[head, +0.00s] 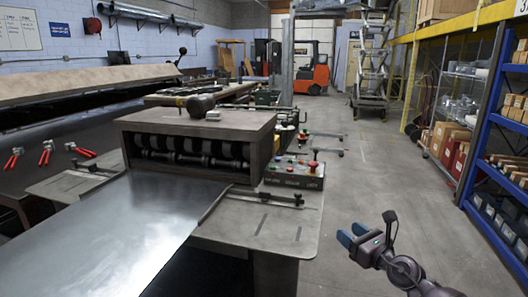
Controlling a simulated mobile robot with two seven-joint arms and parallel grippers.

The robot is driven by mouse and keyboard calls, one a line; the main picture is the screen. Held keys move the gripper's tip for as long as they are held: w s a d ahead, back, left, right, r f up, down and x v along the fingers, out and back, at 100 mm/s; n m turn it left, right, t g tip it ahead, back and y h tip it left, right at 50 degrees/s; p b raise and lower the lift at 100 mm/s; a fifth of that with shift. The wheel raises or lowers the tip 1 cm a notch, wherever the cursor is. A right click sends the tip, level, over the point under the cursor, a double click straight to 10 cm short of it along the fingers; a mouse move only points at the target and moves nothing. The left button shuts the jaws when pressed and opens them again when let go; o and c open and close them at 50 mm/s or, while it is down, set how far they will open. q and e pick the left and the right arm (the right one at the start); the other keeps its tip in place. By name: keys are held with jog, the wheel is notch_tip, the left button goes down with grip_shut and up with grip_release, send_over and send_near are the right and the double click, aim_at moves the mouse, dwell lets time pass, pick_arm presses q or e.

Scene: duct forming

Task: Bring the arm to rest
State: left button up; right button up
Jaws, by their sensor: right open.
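My right arm comes in from the bottom right, and its gripper (352,239) is open and empty. Its two blue fingertips point left, with a gap between them. It hangs over the aisle floor, apart from the grey work table to its left. My left arm and gripper do not show. A roll-forming machine (185,130) with a dark row of rollers stands at the centre left. A shiny metal sheet (110,232) lies flat in front of its rollers.
A control panel with a red knob (295,172) stands at the machine's right. The table's right corner (295,238) lies near my gripper. Blue shelving (495,130) with boxes lines the right side. The aisle floor (370,170) is clear. An orange forklift (312,70) stands far back.

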notch_tip(320, 180, up, 6)
jog(key=s+m+t, duration=0.2)
jog(key=m+t, duration=0.1)
jog(key=m, duration=0.8)
jog(key=s+d+f+m+g+h, duration=0.1)
jog(key=s+f+m+g+h, duration=0.1)
jog(key=s+f+m, duration=0.7)
jog(key=s+d+f+m+g+h, duration=0.2)
jog(key=s+f+m, duration=0.8)
jog(key=s, duration=0.7)
jog(key=s+d+f+m+g+h, duration=0.1)
jog(key=s+f+m+g+h, duration=0.2)
jog(key=s+f+m, duration=0.7)
jog(key=s+h, duration=0.1)
jog(key=s, duration=0.2)
jog(key=shift+d+m+g+h+p, duration=0.3)
jog(key=shift+g+h, duration=0.1)
jog(key=shift+c, duration=0.2)
